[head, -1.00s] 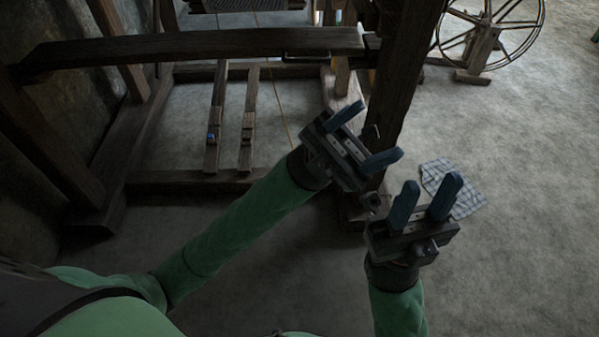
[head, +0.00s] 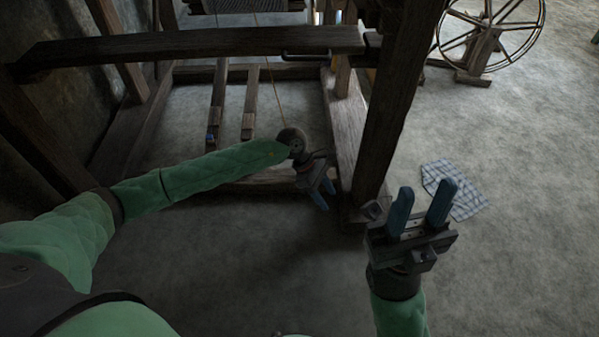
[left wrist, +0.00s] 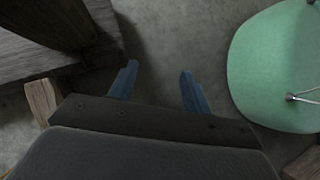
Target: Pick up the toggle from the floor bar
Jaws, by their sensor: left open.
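My left gripper (head: 325,195) hangs low near the right end of the loom's front floor bar (head: 262,180), fingers pointing down. In the left wrist view it is open (left wrist: 158,70), with only grey floor between its blue fingers. My arm covers part of the front floor bar. I cannot make out the toggle for certain in either view. My right gripper (head: 427,188) is open and empty, fingers up, to the right of the loom's post.
The loom's thick post (head: 395,110) stands between my grippers, above the right floor rail (head: 345,125). Two treadles (head: 249,110) lie inside the frame. A checked cloth (head: 460,195) lies on open floor at right. A spoked wheel (head: 493,30) stands behind.

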